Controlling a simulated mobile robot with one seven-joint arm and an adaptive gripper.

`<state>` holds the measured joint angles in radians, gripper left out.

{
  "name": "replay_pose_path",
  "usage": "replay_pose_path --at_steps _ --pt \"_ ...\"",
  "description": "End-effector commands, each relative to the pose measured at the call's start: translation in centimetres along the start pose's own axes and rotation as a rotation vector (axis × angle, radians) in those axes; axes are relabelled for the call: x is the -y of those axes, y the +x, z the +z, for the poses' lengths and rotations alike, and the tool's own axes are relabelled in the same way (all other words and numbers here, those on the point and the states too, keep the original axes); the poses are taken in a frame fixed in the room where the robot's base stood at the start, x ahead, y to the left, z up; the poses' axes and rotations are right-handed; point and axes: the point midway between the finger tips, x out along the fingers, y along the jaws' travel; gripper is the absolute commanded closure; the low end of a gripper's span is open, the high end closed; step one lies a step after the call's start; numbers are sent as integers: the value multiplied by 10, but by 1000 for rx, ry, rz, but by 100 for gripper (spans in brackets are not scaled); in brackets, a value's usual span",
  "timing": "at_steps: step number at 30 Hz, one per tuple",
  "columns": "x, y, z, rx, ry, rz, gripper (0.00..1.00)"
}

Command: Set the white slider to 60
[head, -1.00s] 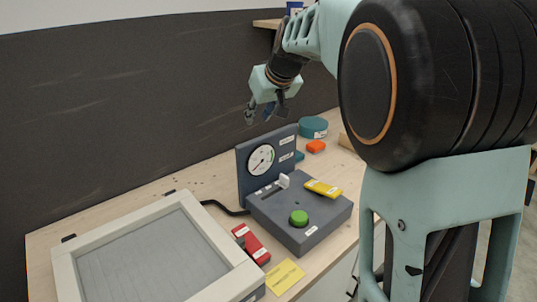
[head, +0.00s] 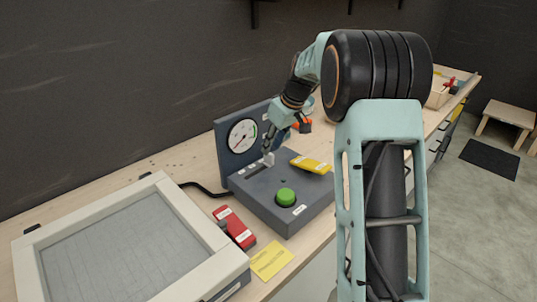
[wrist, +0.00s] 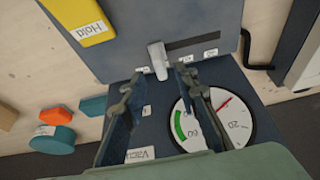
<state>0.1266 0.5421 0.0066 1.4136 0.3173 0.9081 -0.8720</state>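The white slider (head: 268,159) stands up at one end of its dark slot on the top of the grey control box (head: 262,196). In the wrist view, the slider (wrist: 158,60) lies between the tips of my gripper (wrist: 159,76), with visible gaps on both sides. My gripper (head: 268,143) is open, pointing down just above the box. The round gauge (head: 242,136) is on the upright panel behind the slider. Its red needle (wrist: 222,105) shows in the wrist view, where a finger partly covers the dial; I cannot read an exact value.
A yellow "Hold" piece (head: 311,164) and a green button (head: 286,197) are on the box. A red block (head: 234,228), a yellow note (head: 271,260) and a large framed panel (head: 130,245) lie to the left and front. An orange block (wrist: 53,115) and a teal round container (wrist: 52,140) are behind.

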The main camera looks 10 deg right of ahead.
Motion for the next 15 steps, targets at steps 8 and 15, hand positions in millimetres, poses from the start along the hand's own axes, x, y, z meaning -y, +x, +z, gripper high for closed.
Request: replay_pose_path --at_steps 8,15 --pt "0 40 0 0 0 -1 72" --pt "0 48 0 -1 0 0 72"
